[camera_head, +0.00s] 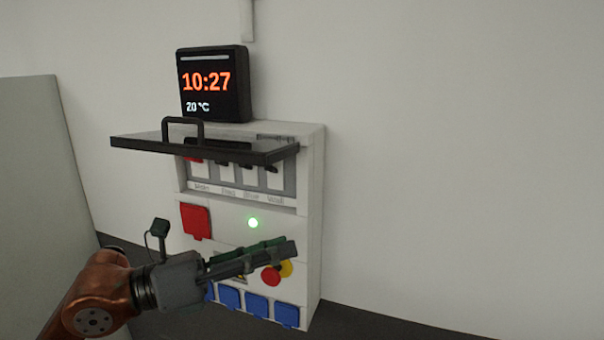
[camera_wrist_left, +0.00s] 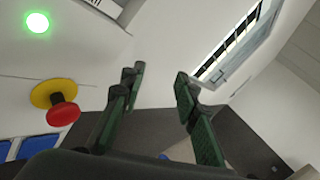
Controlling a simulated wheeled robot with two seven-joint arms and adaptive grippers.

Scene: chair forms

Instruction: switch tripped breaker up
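The breaker row (camera_head: 235,178) sits in the upper part of a white power box (camera_head: 312,200) in the head view. Its dark cover (camera_head: 220,148) is raised and sticks out above it, partly hiding the breakers. Dark switch levers show just under the cover; I cannot tell which one is tripped. My left gripper (camera_head: 288,246) is in front of the box, below the breaker row and near the red stop button. In the left wrist view, its two fingers (camera_wrist_left: 156,78) are apart with nothing between them. My right gripper is not in view.
A red stop button on yellow (camera_head: 271,275), a green lamp (camera_head: 253,223), a red socket cover (camera_head: 196,221) and blue socket covers (camera_head: 257,305) are on the box front. A clock (camera_head: 213,85) stands on top. The wall to the right is bare.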

